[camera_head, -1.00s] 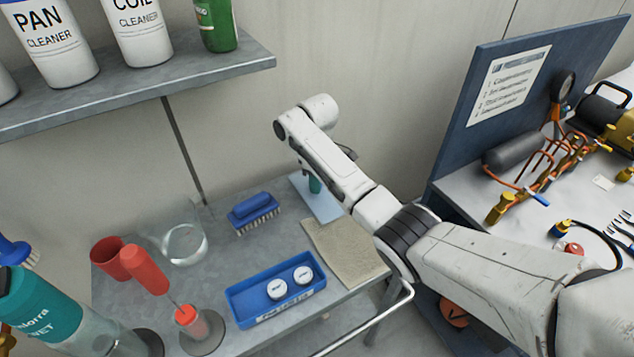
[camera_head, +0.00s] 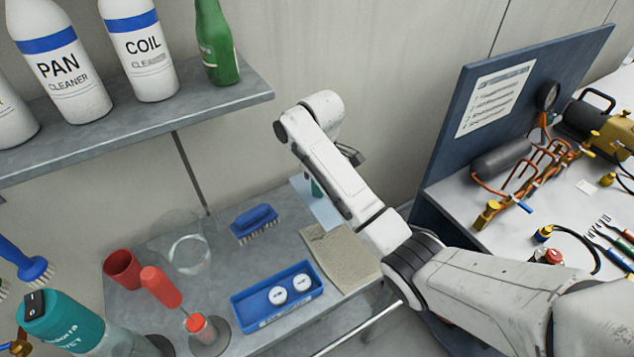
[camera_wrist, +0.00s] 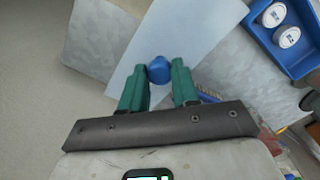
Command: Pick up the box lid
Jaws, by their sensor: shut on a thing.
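The lid is a flat, pale blue sheet (camera_wrist: 203,28) with a round blue knob (camera_wrist: 159,70) on top, seen in the wrist view. In the head view the pale blue lid (camera_head: 322,210) shows only in part behind my arm, at the back of the grey table. My gripper (camera_wrist: 158,73) has its two green fingers on either side of the knob and is shut on it. In the head view the gripper (camera_head: 315,187) is mostly hidden by my arm. I cannot tell whether the lid is clear of the table.
A beige cloth (camera_head: 341,258) lies in front of the lid. A blue tray (camera_head: 250,314) with two white round tubs and a blue brush (camera_head: 254,223) are nearby. A shelf (camera_head: 200,97) with bottles overhangs at left; a dark blue panel (camera_head: 500,130) stands at right.

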